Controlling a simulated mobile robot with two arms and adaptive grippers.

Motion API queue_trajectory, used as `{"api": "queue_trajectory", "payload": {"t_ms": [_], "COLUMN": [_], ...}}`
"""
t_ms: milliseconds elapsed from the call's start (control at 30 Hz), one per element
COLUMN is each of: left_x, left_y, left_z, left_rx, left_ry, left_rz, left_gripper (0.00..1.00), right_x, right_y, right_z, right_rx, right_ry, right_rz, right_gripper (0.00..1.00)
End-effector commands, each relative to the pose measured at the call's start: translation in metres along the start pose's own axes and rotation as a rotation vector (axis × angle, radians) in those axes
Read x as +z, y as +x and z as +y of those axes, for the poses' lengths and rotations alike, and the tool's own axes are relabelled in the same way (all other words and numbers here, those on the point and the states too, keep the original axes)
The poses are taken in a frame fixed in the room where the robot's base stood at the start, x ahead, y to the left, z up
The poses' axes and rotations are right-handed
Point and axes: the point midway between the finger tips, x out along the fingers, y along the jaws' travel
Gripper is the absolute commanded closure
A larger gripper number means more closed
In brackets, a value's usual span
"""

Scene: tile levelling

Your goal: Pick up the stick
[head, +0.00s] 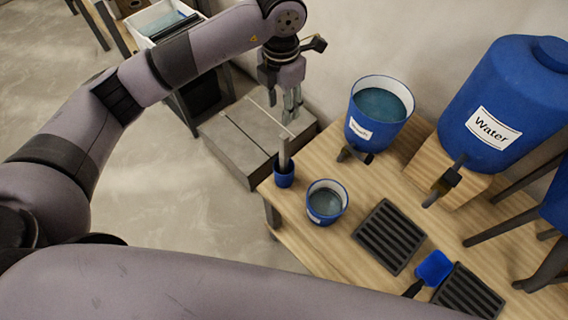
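A thin pale grey stick (283,152) stands upright in a small dark blue cup (284,175) at the left corner of the wooden table. My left gripper (287,108) points down above and slightly behind the stick in the head view. Its fingers look apart, with nothing between them. A gap shows between its fingertips and the top of the stick. The lower part of the stick is hidden inside the cup. My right gripper is not in view.
The wooden table (335,240) also holds a blue bucket (361,130), a smaller cup of liquid (325,205), black ridged trays (388,237), a blue scoop (434,267) and a water tank (500,90). A grey block (235,150) stands left of the table.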

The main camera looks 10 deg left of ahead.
Motion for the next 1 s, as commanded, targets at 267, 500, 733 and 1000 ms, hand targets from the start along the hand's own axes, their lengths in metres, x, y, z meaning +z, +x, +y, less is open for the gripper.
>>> {"api": "queue_trajectory", "payload": {"t_ms": [267,500,733,1000], "left_x": [-0.002,-0.001,-0.001,-0.002], "left_y": [0.059,0.099,0.114,0.152], "left_z": [-0.003,-0.003,-0.006,-0.011], "left_rx": [-0.006,-0.005,-0.006,-0.006], "left_ry": [0.0,0.001,0.002,0.001], "left_rz": [0.005,0.001,0.002,0.002], "left_gripper": [0.6,0.6,0.6,0.6], "right_x": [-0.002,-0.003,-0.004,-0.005], "right_y": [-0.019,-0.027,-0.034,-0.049], "right_z": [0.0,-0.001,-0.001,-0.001], "right_rx": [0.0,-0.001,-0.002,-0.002], "right_ry": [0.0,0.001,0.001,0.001], "right_rz": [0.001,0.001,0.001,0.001], "right_gripper": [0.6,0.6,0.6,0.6]}}
